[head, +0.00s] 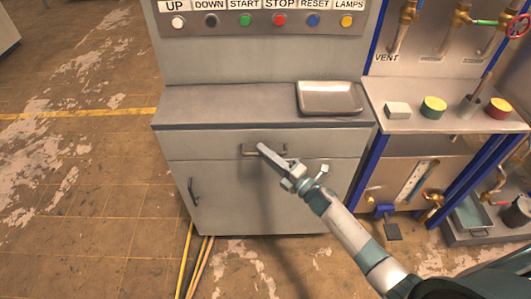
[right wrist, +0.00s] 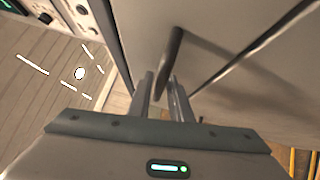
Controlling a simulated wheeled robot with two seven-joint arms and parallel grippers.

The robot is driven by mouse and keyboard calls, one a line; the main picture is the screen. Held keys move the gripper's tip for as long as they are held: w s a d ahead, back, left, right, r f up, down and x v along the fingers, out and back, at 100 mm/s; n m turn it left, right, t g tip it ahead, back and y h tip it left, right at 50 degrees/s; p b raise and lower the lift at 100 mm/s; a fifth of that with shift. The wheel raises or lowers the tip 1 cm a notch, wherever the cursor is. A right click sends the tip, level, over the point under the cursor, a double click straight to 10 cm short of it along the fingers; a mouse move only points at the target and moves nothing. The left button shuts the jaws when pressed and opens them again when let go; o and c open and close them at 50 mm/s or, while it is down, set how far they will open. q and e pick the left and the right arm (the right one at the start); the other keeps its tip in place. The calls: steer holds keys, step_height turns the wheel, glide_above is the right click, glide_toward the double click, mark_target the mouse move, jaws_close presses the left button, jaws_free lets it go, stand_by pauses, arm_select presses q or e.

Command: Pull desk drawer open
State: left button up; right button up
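The desk drawer (head: 205,147) is the wide grey front under the desk's worktop. It looks flush with the cabinet. Its dark bar handle (head: 248,154) is partly hidden behind my right gripper (head: 263,149) in the head view. In the right wrist view, the handle (right wrist: 172,52) runs down between the two fingers of my right gripper (right wrist: 161,82). My left gripper is not in view.
A shallow grey tray (head: 329,97) sits on the worktop (head: 225,105). A cupboard door with an upright handle (head: 193,191) is below the drawer. A valve bench with blue posts (head: 358,183) stands at right. Yellowish cables (head: 199,266) lie on the floor. The left floor is free.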

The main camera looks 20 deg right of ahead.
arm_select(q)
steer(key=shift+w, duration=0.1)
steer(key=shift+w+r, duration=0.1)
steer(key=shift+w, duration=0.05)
arm_select(e)
jaws_close()
steer(key=shift+s, duration=0.1)
steer(key=shift+s+a, duration=0.1)
steer(key=shift+s, duration=0.05)
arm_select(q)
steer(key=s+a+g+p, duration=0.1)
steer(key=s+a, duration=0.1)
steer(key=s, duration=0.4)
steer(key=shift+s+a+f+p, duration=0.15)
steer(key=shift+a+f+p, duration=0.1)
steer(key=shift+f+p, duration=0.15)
arm_select(e)
steer(key=s+a, duration=0.3)
steer(key=s, duration=0.9)
steer(key=s+a, duration=0.4)
steer(key=s, duration=0.9)
steer(key=shift+s+a, duration=0.15)
steer(key=shift+s, duration=0.15)
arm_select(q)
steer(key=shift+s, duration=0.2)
